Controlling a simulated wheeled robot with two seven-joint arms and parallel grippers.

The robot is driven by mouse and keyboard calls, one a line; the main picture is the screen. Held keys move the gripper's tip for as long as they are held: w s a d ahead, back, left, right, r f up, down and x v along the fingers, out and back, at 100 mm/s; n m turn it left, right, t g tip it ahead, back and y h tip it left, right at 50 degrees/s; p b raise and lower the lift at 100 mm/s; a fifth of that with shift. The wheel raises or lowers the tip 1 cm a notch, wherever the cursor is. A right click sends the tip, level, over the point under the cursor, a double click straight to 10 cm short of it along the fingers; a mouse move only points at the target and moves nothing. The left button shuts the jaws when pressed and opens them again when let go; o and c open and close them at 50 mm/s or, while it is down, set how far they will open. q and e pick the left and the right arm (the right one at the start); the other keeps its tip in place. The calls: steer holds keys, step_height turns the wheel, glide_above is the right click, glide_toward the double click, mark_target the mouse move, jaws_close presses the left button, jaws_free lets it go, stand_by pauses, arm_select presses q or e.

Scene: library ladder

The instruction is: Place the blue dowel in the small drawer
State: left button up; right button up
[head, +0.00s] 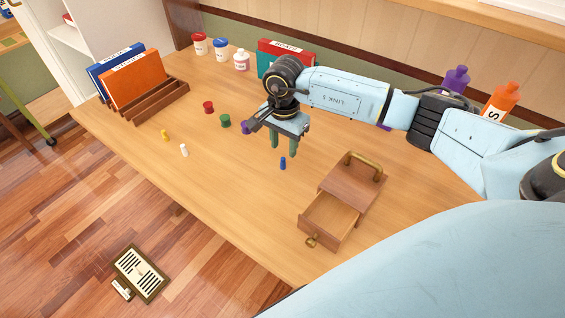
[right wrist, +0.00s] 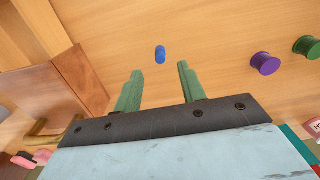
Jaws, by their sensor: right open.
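The blue dowel (head: 283,163) stands upright on the table, small and peg-shaped. It also shows in the right wrist view (right wrist: 160,54), ahead of the fingertips and roughly centred between them, apart from both. My right gripper (head: 284,146) is open and empty, its green fingers pointing down above the table just behind the dowel. The small drawer (head: 330,217) is pulled out of a brown wooden box with a brass handle on top (head: 362,168), to the right and nearer me. Its visible inside looks empty. My left gripper is not in view.
A purple spool (right wrist: 265,63), a green spool (head: 225,120) and a red spool (head: 208,107) stand left of my right gripper. Yellow (head: 165,134) and white (head: 184,150) pegs stand farther left. A book rack (head: 150,103) is at the left. The table's front middle is clear.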

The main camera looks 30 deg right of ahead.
mark_target(283, 158)
step_height(283, 158, down, 6)
steer(key=shift+a+r, duration=0.1)
jaws_close()
stand_by(0.5)
